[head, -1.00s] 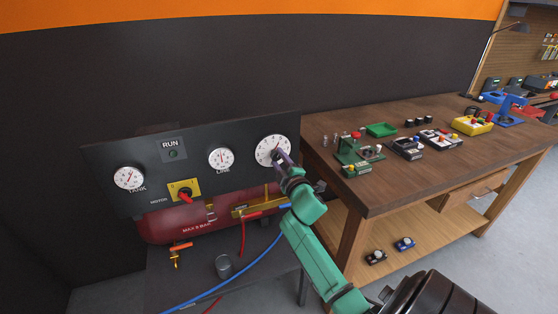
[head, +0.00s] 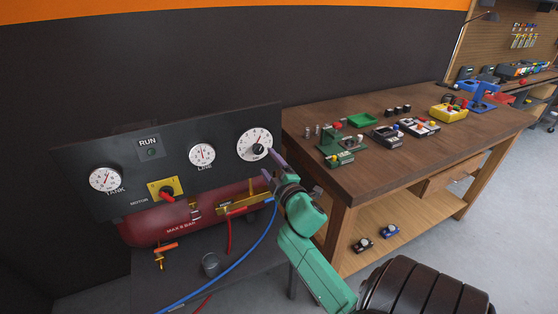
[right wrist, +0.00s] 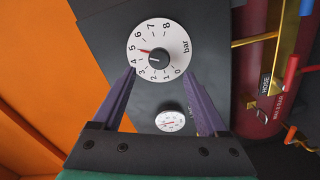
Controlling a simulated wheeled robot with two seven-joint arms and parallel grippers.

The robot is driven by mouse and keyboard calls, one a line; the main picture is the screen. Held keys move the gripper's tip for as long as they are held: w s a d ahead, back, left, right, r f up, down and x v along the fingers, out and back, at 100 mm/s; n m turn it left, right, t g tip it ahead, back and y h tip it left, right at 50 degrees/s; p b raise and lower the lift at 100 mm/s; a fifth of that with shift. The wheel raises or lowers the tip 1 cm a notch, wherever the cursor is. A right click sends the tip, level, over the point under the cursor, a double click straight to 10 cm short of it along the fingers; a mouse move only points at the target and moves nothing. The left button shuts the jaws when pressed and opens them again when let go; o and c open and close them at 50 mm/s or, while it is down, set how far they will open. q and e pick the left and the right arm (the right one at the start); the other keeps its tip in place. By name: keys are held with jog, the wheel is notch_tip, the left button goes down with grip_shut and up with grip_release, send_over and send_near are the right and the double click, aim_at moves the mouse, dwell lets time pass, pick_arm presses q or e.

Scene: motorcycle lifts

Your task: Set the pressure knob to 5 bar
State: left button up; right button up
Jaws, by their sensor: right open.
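The pressure knob (head: 258,148) is a black knob at the centre of a white round dial (head: 246,138) at the right end of the dark panel. In the right wrist view the knob (right wrist: 159,60) sits inside a scale from 0 to 8 marked bar. A red pointer (right wrist: 145,51) beside the knob points at about 5. My right gripper (head: 269,164) is open and empty, just in front of the dial and apart from the knob. Its purple fingers (right wrist: 160,74) show below the knob in the wrist view. My left gripper is out of view.
The panel (head: 225,140) also carries a LINE gauge (head: 202,155), a TANK gauge (head: 105,179) and a red motor switch (head: 167,196). A red tank (head: 150,228) and hoses lie below. A wooden workbench (head: 400,165) with several small devices stands close on the right.

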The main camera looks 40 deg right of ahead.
jog(key=b+v, duration=0.1)
jog(key=v, duration=0.7)
jog(key=s+a+f+m+g+y, duration=0.1)
jog(key=a+f+g, duration=0.1)
jog(key=f, duration=1)
jog(key=s+a+f+m+g+y, duration=0.1)
jog(key=a+f+m+g+y, duration=0.15)
jog(key=f, duration=0.85)
jog(key=s+a+f+g+y, duration=0.1)
jog(key=s+a+f+g, duration=0.15)
jog(key=f, duration=0.95)
jog(key=s+a+f+m+g, duration=0.2)
jog(key=s+a+f+g, duration=0.2)
jog(key=s+f, duration=0.7)
jog(key=s+a+f+m+g, duration=0.1)
jog(key=s+f+g, duration=0.1)
jog(key=s+f, duration=0.3)
jog(key=s+a+f+m+g+y, duration=0.1)
jog(key=s+f+g, duration=0.2)
jog(key=s+f, duration=0.3)
jog(key=s, duration=0.5)
